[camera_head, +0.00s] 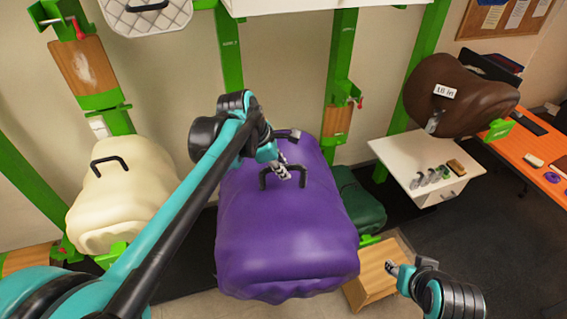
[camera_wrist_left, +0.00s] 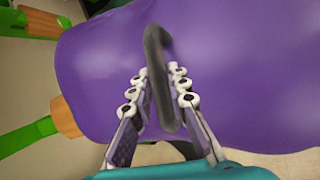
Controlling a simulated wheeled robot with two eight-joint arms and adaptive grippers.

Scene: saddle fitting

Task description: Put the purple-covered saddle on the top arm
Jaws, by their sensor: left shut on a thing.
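The purple-covered saddle (camera_head: 285,240) fills the middle of the head view, with a black handle (camera_head: 284,172) on top. My left gripper (camera_head: 286,170) is shut on this handle. In the left wrist view the fingers (camera_wrist_left: 160,92) stand on both sides of the dark bar, above the purple cover (camera_wrist_left: 240,70). What lies under the saddle is hidden. An empty wooden arm with green fittings (camera_head: 84,68) is at the upper left; another wooden piece (camera_head: 338,121) shows on a post behind the saddle. My right gripper (camera_head: 390,267) is at the lower right, empty; its finger opening is unclear.
A cream saddle (camera_head: 120,200) sits at left, a dark green one (camera_head: 360,200) behind the purple one, and a brown one (camera_head: 455,95) at upper right. A white cabinet (camera_head: 395,150) carries small items. A wooden piece (camera_head: 378,272) is by my right gripper.

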